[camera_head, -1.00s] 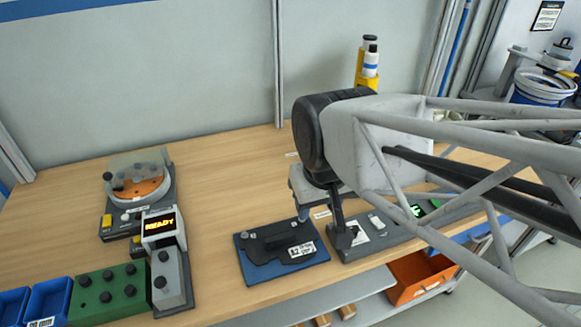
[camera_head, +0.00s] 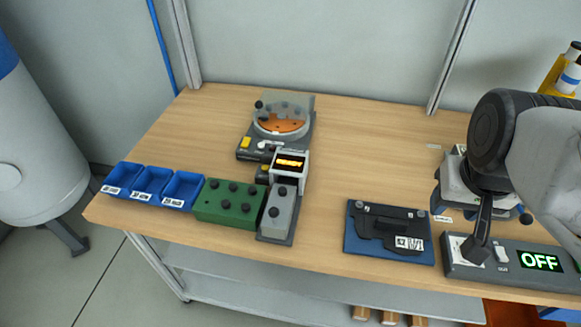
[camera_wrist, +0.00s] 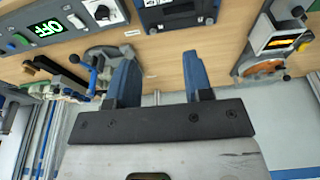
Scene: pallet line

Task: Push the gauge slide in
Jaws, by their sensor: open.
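The gauge (camera_head: 288,163) stands mid-table in the head view, with a lit amber display too small to read. In front of it is a grey slide block (camera_head: 280,208) with black knobs; I cannot tell how far in it sits. The gauge display also shows at the right edge of the wrist view (camera_wrist: 281,43). My gripper (camera_wrist: 158,58) is open and empty, its two blue fingers apart above the table. In the head view, my arm hides most of it at the right, well away from the gauge.
A round orange-disc device (camera_head: 280,125) stands behind the gauge. A green knobbed block (camera_head: 228,215) and blue bins (camera_head: 183,190) stand left. A blue plate fixture (camera_head: 360,243) and an OFF panel (camera_head: 500,277) lie right. Bare table separates gauge and plate.

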